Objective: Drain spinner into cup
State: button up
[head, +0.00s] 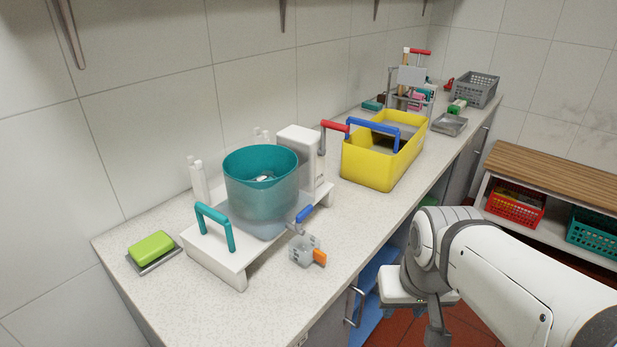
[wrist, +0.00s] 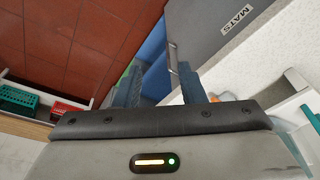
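The spinner has a teal, partly see-through drum (head: 262,192) on a white stand (head: 205,255) with a teal handle (head: 213,224). A spout with a blue lever (head: 304,214) sticks out at the drum's lower right. A small clear cup (head: 302,250) with an orange handle (head: 319,258) is on the counter near the spout; its contents cannot be made out. My gripper (wrist: 158,78) is open, its two fingers apart with nothing between them. In the head view it hangs low right, off the counter's front edge and apart from the cup and spinner.
A green sponge (head: 151,246) lies left of the stand.

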jog(key=shift+o, duration=0.7)
jog(key=shift+d, duration=0.15)
jog(key=o, duration=0.4)
jog(key=w+a+f+y+b, duration=0.1)
jog(key=b, duration=0.1)
jog(key=w+a+f+n+y+b, duration=0.1)
jog(key=w+a+b, duration=0.1)
jog(key=b, duration=0.1)
jog(key=shift+w+f+n, duration=0.2)
jog(key=shift+f+n, duration=0.05)
jog(key=shift+n, duration=0.05)
jog(key=o, duration=0.3)
jog(key=w+a+n+y+b, duration=0.1)
jog(key=w, duration=0.1)
jog(key=w+a+n+y+b, duration=0.1)
jog(key=w+b, duration=0.1)
jog(key=w+a+f+n+t+y+b, duration=0.1)
jog(key=w+a+b, duration=0.1)
jog(key=shift+o, duration=0.2)
jog(key=n+t+y+b, duration=0.4)
jog(key=n+y+b, duration=0.2)
jog(key=n+b, duration=0.15)
send_near(305, 210)
jog(key=shift+m, duration=0.45)
jog(key=x, duration=0.8)
jog(key=shift+a+f+b, duration=0.1)
jog(key=shift+a+b, duration=0.1)
jog(key=shift+b, duration=0.15)
jog(key=shift+c, duration=0.6)
